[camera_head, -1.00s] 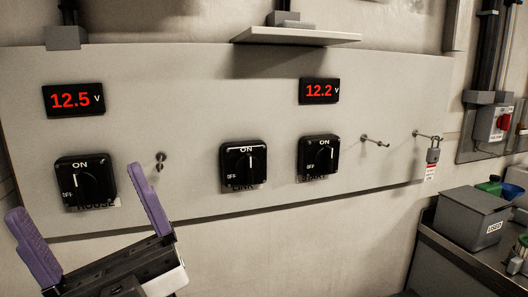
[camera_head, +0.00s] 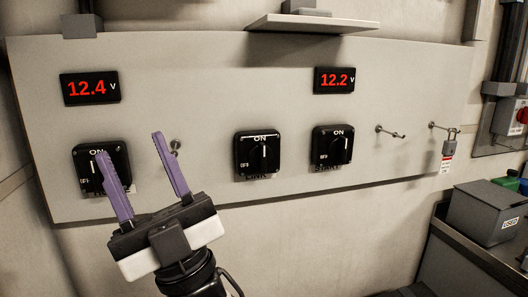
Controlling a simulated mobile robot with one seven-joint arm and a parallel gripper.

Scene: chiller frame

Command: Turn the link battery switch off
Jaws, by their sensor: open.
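The link battery switch (camera_head: 257,156) is the middle of three black rotary switches on the grey panel (camera_head: 215,105). Its knob stands upright, with its white mark toward ON; its label below is hard to read. My gripper (camera_head: 131,146) has two purple fingers, spread open and empty. It is left of the link switch, in front of the left switch (camera_head: 84,160), and its left finger partly covers that switch. I cannot tell how far the fingers are from the panel.
The right switch (camera_head: 332,147) also points to ON. Red displays read 12.4 V (camera_head: 90,87) and 12.2 V (camera_head: 334,80). Pegs (camera_head: 390,132) stick out of the panel, one with a padlock (camera_head: 449,147). A shelf (camera_head: 311,24) juts out above. A grey box (camera_head: 487,211) stands lower right.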

